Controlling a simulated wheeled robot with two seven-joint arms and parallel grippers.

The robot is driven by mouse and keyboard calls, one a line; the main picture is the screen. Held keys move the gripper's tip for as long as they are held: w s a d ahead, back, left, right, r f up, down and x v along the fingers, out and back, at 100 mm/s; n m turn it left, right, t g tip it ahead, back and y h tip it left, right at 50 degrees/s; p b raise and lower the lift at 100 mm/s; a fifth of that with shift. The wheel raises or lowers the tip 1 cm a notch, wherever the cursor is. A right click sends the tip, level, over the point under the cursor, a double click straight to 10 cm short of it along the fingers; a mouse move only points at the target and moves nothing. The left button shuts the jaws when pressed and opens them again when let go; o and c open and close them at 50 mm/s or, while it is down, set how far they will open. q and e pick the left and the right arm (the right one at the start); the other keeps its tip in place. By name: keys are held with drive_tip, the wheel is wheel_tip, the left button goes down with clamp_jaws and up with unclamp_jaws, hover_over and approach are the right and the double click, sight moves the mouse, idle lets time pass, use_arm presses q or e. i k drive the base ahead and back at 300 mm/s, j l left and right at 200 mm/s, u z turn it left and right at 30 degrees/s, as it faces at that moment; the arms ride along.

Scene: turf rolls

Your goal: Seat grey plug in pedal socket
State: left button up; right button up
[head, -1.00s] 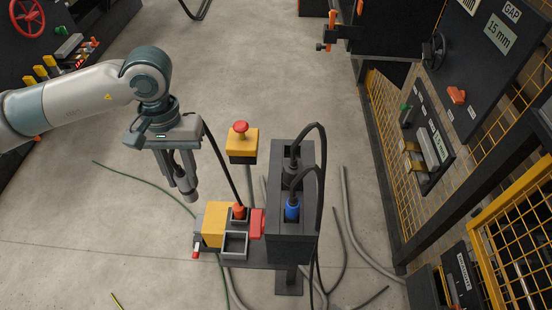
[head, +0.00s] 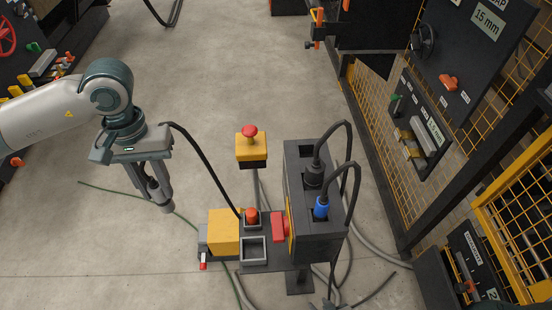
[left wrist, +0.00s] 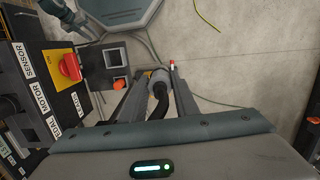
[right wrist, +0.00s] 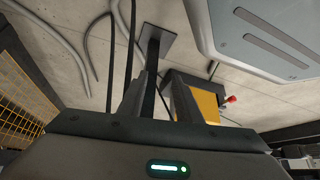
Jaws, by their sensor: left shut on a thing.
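The grey plug (left wrist: 158,82) with its black cable is between the fingers of my left gripper (left wrist: 155,78) in the left wrist view. In the head view my left gripper (head: 160,196) hangs over open floor, left of and apart from the dark socket box (head: 294,205). The plug is mostly hidden there. In the left wrist view the box side carries the labels SENSOR, MOTOR and PEDAL (left wrist: 55,128).
A dark plug (head: 313,175) and a blue plug (head: 320,207) stand in the box top, with cables looping above. Left of the box are a red switch (head: 278,227), an orange-red piece (head: 252,215), a grey square holder (head: 253,250) and a yellow block (head: 224,230). Cables lie on the floor.

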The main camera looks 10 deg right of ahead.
sight(306, 160)
drive_tip(key=j, duration=0.5)
drive_tip(key=z, duration=1.2)
